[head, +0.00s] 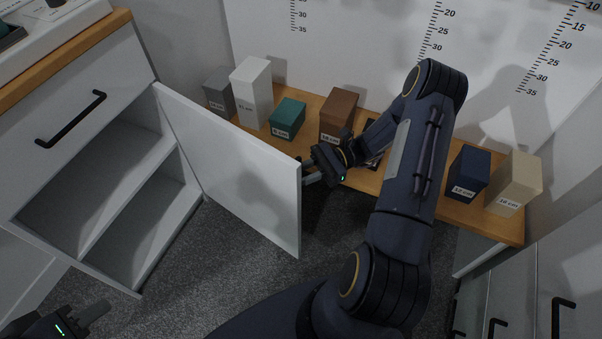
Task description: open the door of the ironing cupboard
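A white cupboard (122,262) at the left stands with its door (235,165) swung wide open. The door's inner face is toward me and its free edge is at the right. The cupboard's inside shows a shelf (150,215) and looks empty. My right gripper (308,172) is at the upper part of the door's free edge, on its far side. Its fingertips are partly hidden there, so I cannot tell whether they touch or hold anything. No handle on this door is visible. My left gripper (98,312) is at the bottom left corner, away from the door, and partly cut off.
A wooden bench (388,188) behind the door carries several labelled blocks, among them a brown one (338,112) and a green one (287,119). A drawer with a black handle (70,118) is above the cupboard. White fronts with handles (562,310) stand at right. Grey carpet (225,255) is clear.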

